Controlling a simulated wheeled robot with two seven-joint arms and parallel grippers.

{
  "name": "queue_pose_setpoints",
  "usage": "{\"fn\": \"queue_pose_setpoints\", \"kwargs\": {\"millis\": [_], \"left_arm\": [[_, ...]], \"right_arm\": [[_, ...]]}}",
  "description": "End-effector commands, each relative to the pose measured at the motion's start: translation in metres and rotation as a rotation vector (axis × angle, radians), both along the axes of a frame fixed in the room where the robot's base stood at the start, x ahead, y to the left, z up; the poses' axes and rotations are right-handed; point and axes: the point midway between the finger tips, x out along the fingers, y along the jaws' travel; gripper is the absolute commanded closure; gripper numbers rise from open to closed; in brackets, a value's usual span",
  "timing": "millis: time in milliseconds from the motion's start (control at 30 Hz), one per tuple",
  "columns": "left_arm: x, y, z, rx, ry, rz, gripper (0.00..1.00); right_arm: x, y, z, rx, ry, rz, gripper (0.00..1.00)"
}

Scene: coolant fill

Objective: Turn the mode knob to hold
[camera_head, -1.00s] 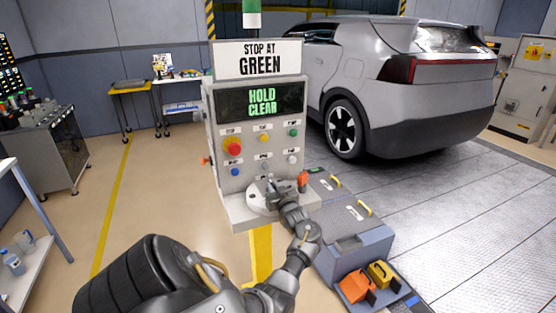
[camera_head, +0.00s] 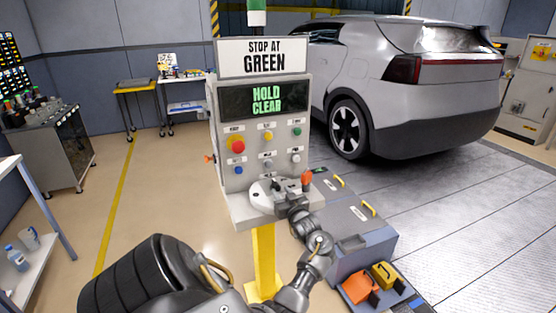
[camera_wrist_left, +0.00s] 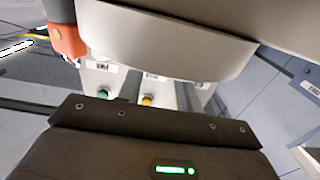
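The grey control console (camera_head: 219,130) stands upright in the middle of the head view. A pale round plate (camera_head: 260,199) lies on its lower ledge, with a small dark part (camera_head: 277,184) on it that may be the mode knob; I cannot tell. My left gripper (camera_head: 283,196) is over the right side of this plate and covers part of it. Whether its fingers touch or hold anything is hidden. The left wrist view shows a dark gripper body (camera_wrist_left: 155,148) below a large pale curved surface (camera_wrist_left: 165,45); no fingertips show clearly. My right gripper is out of view.
Coloured buttons, including a red one (camera_head: 236,146), sit above the ledge. An orange-red part (camera_head: 307,177) is just right of the gripper. A grey car (camera_head: 400,85) stands behind; floor at left is clear.

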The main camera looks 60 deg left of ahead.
Motion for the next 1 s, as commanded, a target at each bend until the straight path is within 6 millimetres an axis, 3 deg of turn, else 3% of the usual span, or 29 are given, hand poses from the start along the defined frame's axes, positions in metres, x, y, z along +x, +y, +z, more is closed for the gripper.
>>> {"fn": "queue_pose_setpoints", "kwargs": {"millis": [200, 400, 1000], "left_arm": [[-0.008, -0.040, -0.003, -0.002, -0.002, 0.000, 0.65], [-0.011, -0.058, -0.001, -0.001, -0.001, 0.000, 0.65], [-0.012, -0.059, 0.000, -0.001, 0.001, 0.001, 0.65]], "right_arm": [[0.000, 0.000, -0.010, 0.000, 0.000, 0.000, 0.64], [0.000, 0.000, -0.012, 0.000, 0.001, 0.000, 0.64], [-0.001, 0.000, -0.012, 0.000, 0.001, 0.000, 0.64]]}}
